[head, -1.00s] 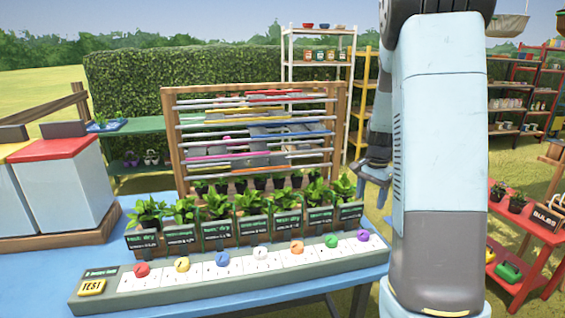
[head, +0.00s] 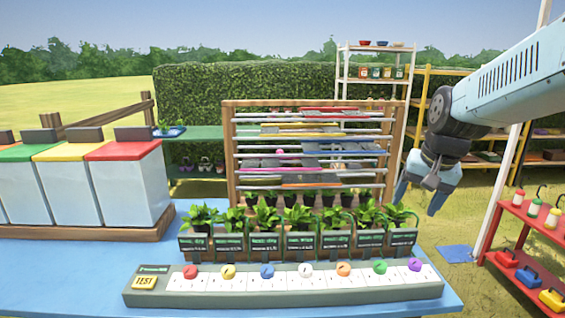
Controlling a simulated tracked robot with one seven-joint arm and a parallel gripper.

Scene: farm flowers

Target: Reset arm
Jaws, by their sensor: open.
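My gripper (head: 418,196) hangs at the right in the head view, fingers pointing down. It is open and nothing shows between its fingers. It is apart from the blue table (head: 60,270), beyond its right edge and to the right of the wooden rack (head: 228,160). My arm comes in from the upper right. On the table stand several potted plants (head: 268,220) with dark labels, behind a grey panel (head: 300,293) with coloured knobs and a yellow TEST button (head: 145,282).
Bins with green, yellow and red lids (head: 125,185) stand at the left on a wooden base. A red shelf (head: 520,240) with bottles and coloured items is at the right, beside a white post (head: 497,190).

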